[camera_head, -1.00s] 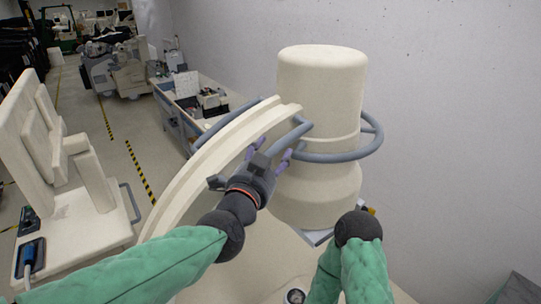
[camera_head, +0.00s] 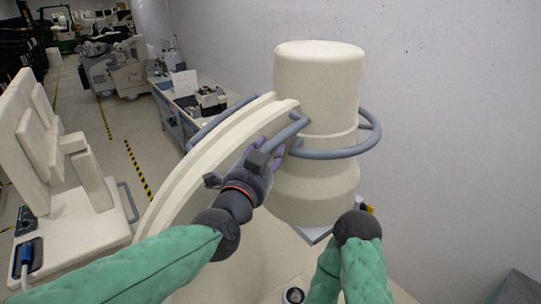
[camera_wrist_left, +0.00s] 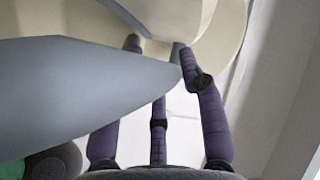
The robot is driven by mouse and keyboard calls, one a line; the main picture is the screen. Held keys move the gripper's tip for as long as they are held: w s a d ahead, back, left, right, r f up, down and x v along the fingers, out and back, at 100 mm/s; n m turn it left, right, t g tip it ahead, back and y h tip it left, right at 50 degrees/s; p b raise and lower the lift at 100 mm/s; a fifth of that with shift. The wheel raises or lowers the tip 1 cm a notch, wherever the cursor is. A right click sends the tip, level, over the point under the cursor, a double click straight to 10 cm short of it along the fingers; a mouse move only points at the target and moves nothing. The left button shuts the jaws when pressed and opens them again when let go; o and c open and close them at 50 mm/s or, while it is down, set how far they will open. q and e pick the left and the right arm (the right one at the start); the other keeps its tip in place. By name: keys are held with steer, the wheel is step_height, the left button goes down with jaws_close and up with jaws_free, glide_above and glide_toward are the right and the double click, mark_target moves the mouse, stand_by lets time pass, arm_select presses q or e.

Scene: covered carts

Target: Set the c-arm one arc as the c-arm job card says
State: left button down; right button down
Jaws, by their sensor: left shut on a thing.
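The c-arm's curved cream arc (camera_head: 205,160) rises from lower left to the cream cylindrical head (camera_head: 318,95) in the head view. A grey-blue handle rail (camera_head: 335,152) loops around the head and along the arc. My left gripper (camera_head: 272,150) is at the rail's near end, beside the arc, with its purple fingers closed around the bar. In the left wrist view the grey bar (camera_wrist_left: 80,90) crosses large in front of the fingers (camera_wrist_left: 165,110). My right arm shows at the bottom of the head view, but its gripper is not seen. No job card is readable.
A cream panelled unit (camera_head: 50,160) on a cart stands at left. A blue-grey bench (camera_head: 180,122) with a white sheet (camera_head: 184,83) and small items stands behind the arc. A plain wall bounds the right side. Striped floor tape (camera_head: 138,170) marks the aisle.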

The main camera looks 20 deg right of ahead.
arm_select(q)
steer(key=shift+a+f+b, duration=0.4)
steer(key=shift+b, duration=0.05)
steer(key=shift+s+a+f+n+b, duration=0.15)
steer(key=shift+s+a+f+b, duration=0.05)
steer(key=shift+a+b, duration=0.35)
steer(key=shift+s+a+f+n+b, duration=0.15)
steer(key=shift+s+a+b, duration=0.05)
steer(key=shift+a+b, duration=0.35)
steer(key=shift+s+a+f+b, duration=0.2)
steer(key=shift+a+f+b, duration=0.3)
steer(key=shift+b, duration=0.6)
steer(key=shift+n+t, duration=0.3)
steer(key=shift+t, duration=0.2)
steer(key=shift+s+a+f+b, duration=0.25)
steer(key=shift+a+b, duration=0.3)
steer(key=shift+b, duration=0.3)
steer(key=shift+s+a+f+b, duration=0.2)
steer(key=shift+a+f+b, duration=0.15)
steer(key=shift+a+b, duration=0.4)
steer(key=shift+s+a+f+b, duration=0.2)
steer(key=shift+a+f+b, duration=0.15)
steer(key=shift+b, duration=0.65)
steer(key=s+a+f+n+t+h+b, duration=0.1)
steer(key=a+f+b, duration=0.3)
steer(key=b, duration=0.6)
steer(key=shift+s+a, duration=0.6)
steer(key=shift+a, duration=0.45)
